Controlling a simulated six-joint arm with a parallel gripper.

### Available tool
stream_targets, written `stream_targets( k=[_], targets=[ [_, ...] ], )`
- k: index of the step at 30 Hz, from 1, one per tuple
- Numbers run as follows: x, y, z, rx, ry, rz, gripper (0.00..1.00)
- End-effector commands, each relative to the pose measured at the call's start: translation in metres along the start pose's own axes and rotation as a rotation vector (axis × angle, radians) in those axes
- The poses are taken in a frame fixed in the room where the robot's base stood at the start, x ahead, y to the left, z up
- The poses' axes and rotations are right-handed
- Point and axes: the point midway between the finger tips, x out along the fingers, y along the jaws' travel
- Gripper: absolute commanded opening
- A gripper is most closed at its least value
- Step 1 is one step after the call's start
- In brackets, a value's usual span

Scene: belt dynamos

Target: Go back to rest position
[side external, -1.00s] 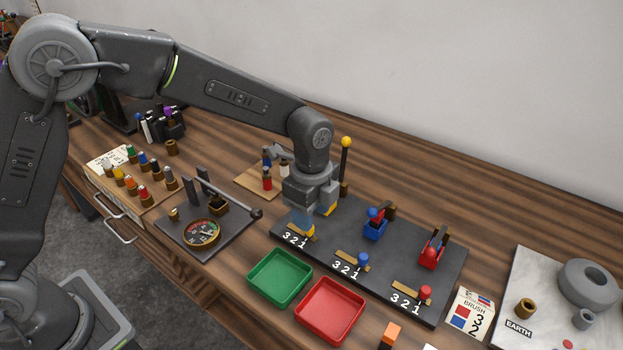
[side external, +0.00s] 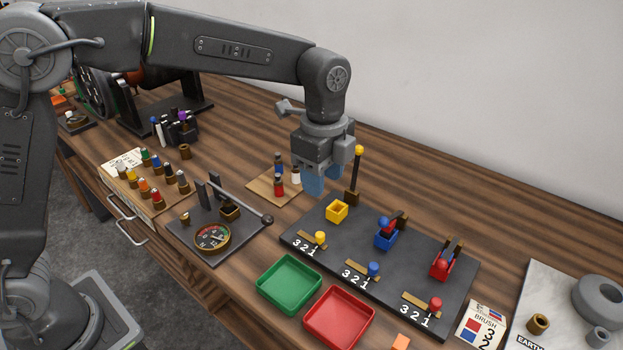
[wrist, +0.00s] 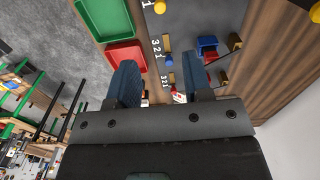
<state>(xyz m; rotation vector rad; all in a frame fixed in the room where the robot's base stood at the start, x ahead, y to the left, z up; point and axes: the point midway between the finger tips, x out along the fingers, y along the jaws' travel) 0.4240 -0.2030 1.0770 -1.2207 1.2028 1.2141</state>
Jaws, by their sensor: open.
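My gripper (side external: 318,182) hangs above the back left end of the dark board (side external: 335,240), near the yellow-topped post (side external: 354,178). Its blue fingers point down, apart and empty. The wrist view shows the two fingers (wrist: 160,88) spread with nothing between them. On the board stand a yellow open box (side external: 337,211), a blue holder (side external: 385,240) and a red holder (side external: 440,266). Yellow, blue and red knobs sit on brass strips beside the 3 2 1 marks.
A green tray (side external: 289,283) and a red tray (side external: 340,318) lie in front of the board. A gauge stand (side external: 212,238) with a lever and a wooden plate (side external: 262,190) with small bottles stand to the left. A BRUSH card (side external: 481,325) lies at right.

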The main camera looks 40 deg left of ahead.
Motion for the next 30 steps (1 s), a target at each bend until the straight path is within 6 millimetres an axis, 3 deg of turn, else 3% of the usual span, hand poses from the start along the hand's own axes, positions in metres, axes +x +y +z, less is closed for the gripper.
stream_targets(
  k=[5,9,15,24,30],
  targets=[
    [-0.027,0.019,0.026,-0.168,0.023,-0.054,0.46],
    [-0.054,0.053,0.061,-0.427,0.063,-0.126,0.46],
    [-0.074,0.111,0.105,-0.812,0.147,-0.227,0.46],
    [-0.062,0.192,0.147,-1.33,0.307,-0.346,0.46],
    [-0.048,0.215,0.156,-1.501,0.374,-0.379,0.46]
  ],
)
